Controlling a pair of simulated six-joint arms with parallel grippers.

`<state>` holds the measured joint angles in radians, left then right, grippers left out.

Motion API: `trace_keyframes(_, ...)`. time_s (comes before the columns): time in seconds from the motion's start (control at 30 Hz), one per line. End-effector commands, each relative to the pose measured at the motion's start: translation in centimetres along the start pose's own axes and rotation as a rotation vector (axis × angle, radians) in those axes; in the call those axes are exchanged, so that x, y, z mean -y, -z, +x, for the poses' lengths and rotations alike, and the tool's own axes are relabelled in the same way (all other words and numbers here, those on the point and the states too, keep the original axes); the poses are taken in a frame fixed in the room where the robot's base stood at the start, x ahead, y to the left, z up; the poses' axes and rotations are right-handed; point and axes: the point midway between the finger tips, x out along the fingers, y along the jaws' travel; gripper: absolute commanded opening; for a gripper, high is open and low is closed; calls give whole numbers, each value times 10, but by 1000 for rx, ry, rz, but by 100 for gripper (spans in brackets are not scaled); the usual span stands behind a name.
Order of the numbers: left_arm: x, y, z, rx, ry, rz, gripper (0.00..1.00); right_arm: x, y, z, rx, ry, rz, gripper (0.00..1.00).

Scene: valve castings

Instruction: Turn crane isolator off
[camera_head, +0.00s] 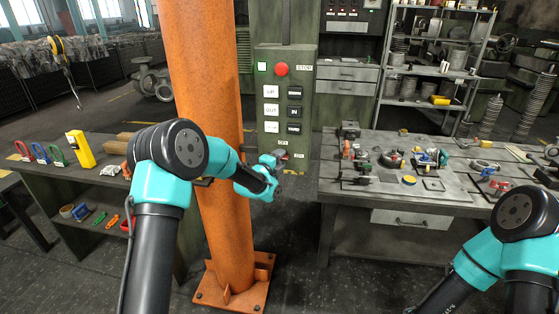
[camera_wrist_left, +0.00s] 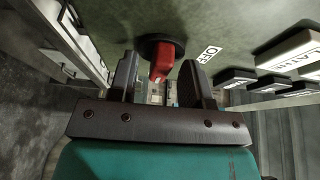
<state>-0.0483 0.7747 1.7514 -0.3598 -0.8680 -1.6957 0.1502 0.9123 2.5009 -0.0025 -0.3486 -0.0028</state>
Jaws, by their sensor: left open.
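The crane isolator is a red handle (camera_wrist_left: 161,62) on a round black base, set on the grey-green control panel (camera_head: 261,90). In the left wrist view an OFF label (camera_wrist_left: 198,57) is beside it. My left gripper (camera_wrist_left: 160,77) is open, one finger each side of the handle, with a visible gap on both sides. In the head view my left gripper (camera_head: 274,160) is at the lower part of the panel and largely hides the isolator. My right arm is at the right edge of the head view; its gripper is not in view.
An orange column (camera_head: 215,100) stands just left of the panel. The panel carries a red button (camera_head: 281,69) and several labelled buttons above the isolator. A workbench (camera_head: 345,200) with tools is to the right, another bench (camera_head: 100,190) to the left.

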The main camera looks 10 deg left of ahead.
Motion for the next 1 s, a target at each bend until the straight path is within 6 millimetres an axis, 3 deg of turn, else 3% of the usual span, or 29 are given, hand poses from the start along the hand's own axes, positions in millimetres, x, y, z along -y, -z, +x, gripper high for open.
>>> trace_keyframes(0.23,0,0,0,0,0,0,43,0,0,0,0,0,0,43)
trace_keyframes(0.7,0,0,0,0,0,0,0,0,0,0,0,0,0,43)
trace_keyframes(1.0,0,0,0,0,8,-17,0,0,0,0,0,0,0,43)
